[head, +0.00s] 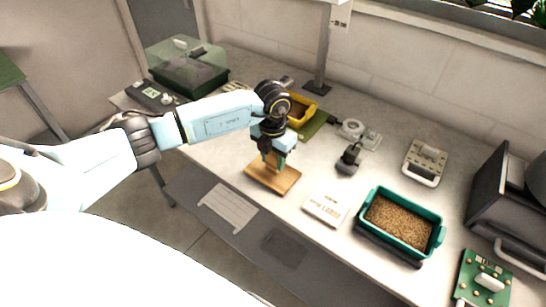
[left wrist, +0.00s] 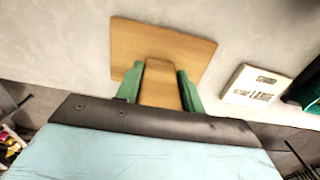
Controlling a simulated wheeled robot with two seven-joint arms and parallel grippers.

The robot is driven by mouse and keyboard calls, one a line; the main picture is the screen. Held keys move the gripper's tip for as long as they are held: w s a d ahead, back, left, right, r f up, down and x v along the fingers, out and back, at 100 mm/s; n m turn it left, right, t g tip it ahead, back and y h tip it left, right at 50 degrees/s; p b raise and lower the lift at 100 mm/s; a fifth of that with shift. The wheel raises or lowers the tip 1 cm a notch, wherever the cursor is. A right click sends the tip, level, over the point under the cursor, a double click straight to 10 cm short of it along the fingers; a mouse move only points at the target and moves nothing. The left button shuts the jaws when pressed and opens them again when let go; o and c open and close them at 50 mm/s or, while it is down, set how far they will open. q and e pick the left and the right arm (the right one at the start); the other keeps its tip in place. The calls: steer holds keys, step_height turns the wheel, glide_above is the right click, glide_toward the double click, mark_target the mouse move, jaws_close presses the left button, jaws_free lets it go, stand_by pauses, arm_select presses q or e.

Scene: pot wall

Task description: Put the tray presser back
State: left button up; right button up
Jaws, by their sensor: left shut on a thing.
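The tray presser (head: 272,179) is a flat wooden board with an upright wooden handle, near the front edge of the table. It also shows in the left wrist view (left wrist: 190,50), with its handle (left wrist: 160,86) between the two green fingers. My left gripper (head: 270,158) is above the board and shut on the handle. The board looks about level. I cannot tell whether it touches the table or hangs just above it. My right gripper is not in view.
A teal tray of brown grain (head: 400,222) stands to the right, with a white card-like block (head: 326,206) between it and the presser. A yellow tray (head: 302,110) and a dark tool (head: 349,159) stand behind. A clear-lidded green box (head: 187,68) is at far left.

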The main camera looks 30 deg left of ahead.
arm_select(q)
steer(key=shift+f, duration=0.1)
steer(key=o, duration=1.1)
step_height(320, 180, up, 13)
steer(key=shift+r, duration=0.2)
